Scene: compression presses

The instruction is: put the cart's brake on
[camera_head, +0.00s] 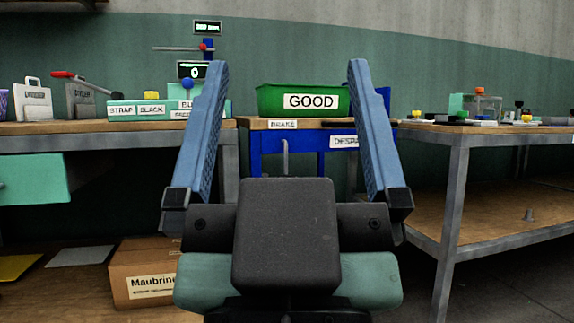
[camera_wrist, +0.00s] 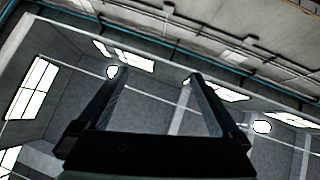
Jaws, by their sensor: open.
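The cart (camera_head: 262,145) is blue with a wooden top and stands straight ahead in the head view. A white label reading BRAKE (camera_head: 283,124) is on its top edge. Below the label a thin grey upright rod with a bent top (camera_head: 285,158) shows; its lower end is hidden behind my gripper. A second label, partly hidden by my right finger, starts with DESPA (camera_head: 344,142). My gripper (camera_head: 288,68) is open and empty, raised in front of the cart with its fingers pointing up. In the wrist view the gripper (camera_wrist: 157,75) faces the ceiling and lights.
A green bin labelled GOOD (camera_head: 303,100) sits on the cart. Another metal-legged bench (camera_head: 453,200) stands right, close to the cart.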

